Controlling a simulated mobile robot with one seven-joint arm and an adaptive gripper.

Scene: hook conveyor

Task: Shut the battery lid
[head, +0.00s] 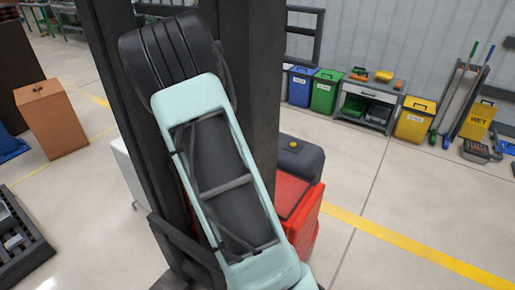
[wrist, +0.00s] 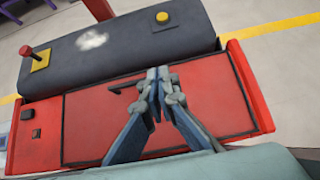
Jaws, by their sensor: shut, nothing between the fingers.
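In the wrist view, the battery lid (wrist: 85,128) is a red panel with a dark outline, set in the top of a red housing. It looks flat and level with the housing, but I cannot tell if it is fully seated. A dark handle (wrist: 128,84) lies near its far edge. My gripper (wrist: 158,74) is shut and empty, its fingertips over the lid's far edge beside the handle. I cannot tell whether they touch. In the head view, the red housing (head: 305,230) shows partly behind my arm, which hides the gripper.
A dark grey console (wrist: 120,55) with a red-knobbed lever (wrist: 35,58) and a yellow button (wrist: 162,18) rises behind the lid. Dark uprights (head: 255,90) stand close to my arm. Open floor lies at the right, with bins (head: 325,90) and a cart (head: 370,105) along the wall.

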